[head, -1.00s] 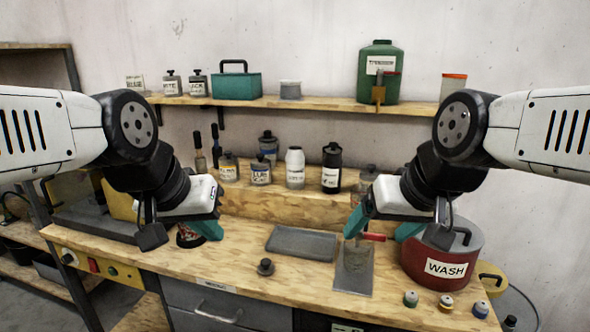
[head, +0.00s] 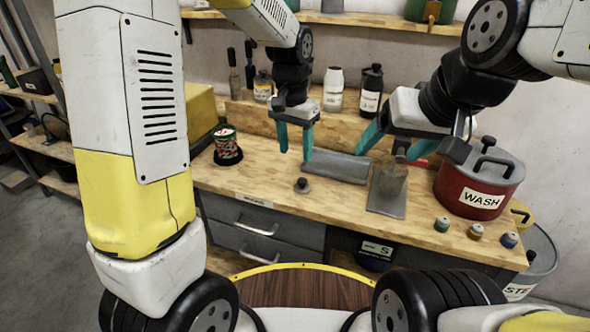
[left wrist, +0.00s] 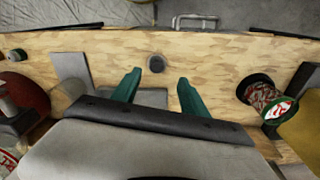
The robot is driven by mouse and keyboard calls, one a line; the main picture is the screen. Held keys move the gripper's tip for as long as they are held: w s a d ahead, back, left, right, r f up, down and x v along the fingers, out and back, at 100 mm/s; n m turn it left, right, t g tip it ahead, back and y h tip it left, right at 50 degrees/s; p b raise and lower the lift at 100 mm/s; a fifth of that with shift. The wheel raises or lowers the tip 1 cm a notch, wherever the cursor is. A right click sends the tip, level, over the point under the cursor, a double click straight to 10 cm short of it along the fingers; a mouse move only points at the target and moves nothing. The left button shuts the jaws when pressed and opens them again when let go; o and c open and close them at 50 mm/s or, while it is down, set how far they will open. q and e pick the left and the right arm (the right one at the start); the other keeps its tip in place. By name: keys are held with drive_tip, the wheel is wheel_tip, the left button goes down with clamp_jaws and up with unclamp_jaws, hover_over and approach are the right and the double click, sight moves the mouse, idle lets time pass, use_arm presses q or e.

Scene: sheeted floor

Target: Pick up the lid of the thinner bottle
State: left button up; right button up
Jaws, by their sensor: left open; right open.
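A small dark round lid-like piece with a raised knob (head: 302,185) lies on the wooden bench near its front edge. It also shows in the left wrist view (left wrist: 156,63). My left gripper (head: 295,150) is open and empty above the bench behind it, fingers pointing down; in the left wrist view the piece lies just beyond the fingertips (left wrist: 159,78). My right gripper (head: 388,154) is open above the grey plate. A white bottle (head: 333,92) and a black bottle (head: 371,90) stand on the raised step behind. Their labels are too small to read.
A grey tray (head: 337,166) and a metal plate (head: 386,203) lie on the bench. A red WASH pot (head: 466,193) stands at right, with several small jars (head: 475,231) in front. A labelled can (head: 226,146) stands at left. The bench around the lid-like piece is clear.

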sight(301, 181)
use_arm(q)
drive_tip(key=shift+m+g+y, duration=0.3)
drive_tip(key=f, duration=0.1)
drive_tip(key=w+f, duration=0.1)
drive_tip(key=d+f, duration=0.1)
drive_tip(key=shift+w+d+f, duration=0.1)
drive_tip(key=shift+w+f, duration=0.15)
drive_tip(key=shift+f, duration=0.1)
drive_tip(key=f, duration=0.7)
drive_tip(key=shift+d+f, duration=0.2)
drive_tip(key=shift+f, duration=0.05)
clamp_jaws()
